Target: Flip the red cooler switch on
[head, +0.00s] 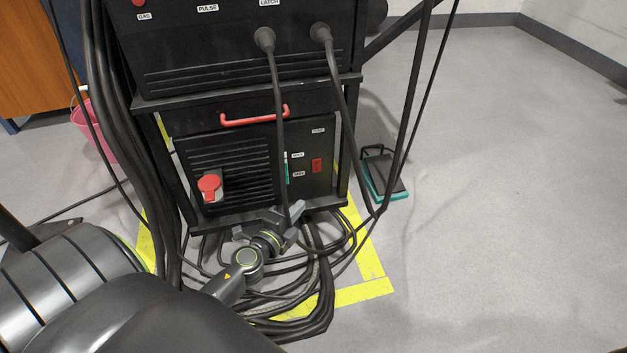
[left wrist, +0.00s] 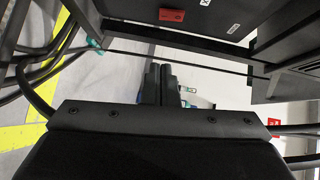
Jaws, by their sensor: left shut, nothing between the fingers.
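The red cooler switch (head: 317,165) is a small red rectangle on the right part of the cabinet's black lower front panel. A red piece on a dark panel, apparently the same switch (left wrist: 172,15), shows at the top of the left wrist view. I cannot tell its on or off position. My left gripper (head: 297,209) is low in front of the cabinet, below the switch and apart from it. Its two dark fingers (left wrist: 160,83) are together and empty in the left wrist view. My right gripper is not in view.
A red rotary knob (head: 209,185) sits left on the black cabinet, below a red handle (head: 255,116). Thick cables (head: 276,110) hang across the cabinet front and coil on the floor. A teal-edged pedal (head: 385,176) lies to the right. The floor farther right is clear.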

